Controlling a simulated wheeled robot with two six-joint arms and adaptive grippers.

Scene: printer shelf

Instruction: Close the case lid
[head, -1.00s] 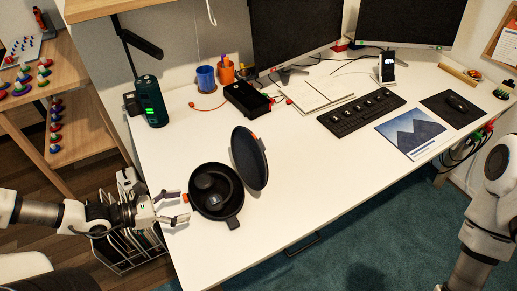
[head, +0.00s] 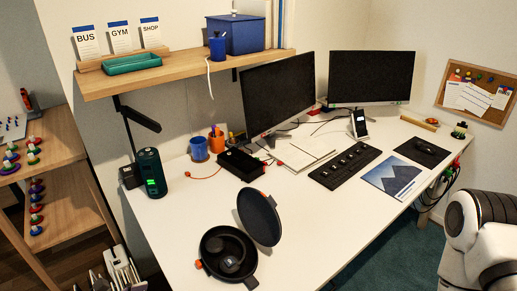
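The round black case (head: 222,270) sits open on the white desk (head: 310,227) near its front left part. Its lid (head: 259,217) stands raised, tilted up at the back right of the base. A dark rounded item (head: 230,262) lies inside the base. An orange tab (head: 198,264) shows on the case's left side. My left gripper is not in the head view now. My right arm shows at the right edge, but its gripper is out of the picture.
A green cylinder speaker (head: 151,172) stands at the desk's left. Cups (head: 199,148), a black box (head: 241,164), a keyboard (head: 345,165) and two monitors (head: 371,77) are further back. A wooden shelf (head: 180,72) hangs above the left end. The desk right of the case is clear.

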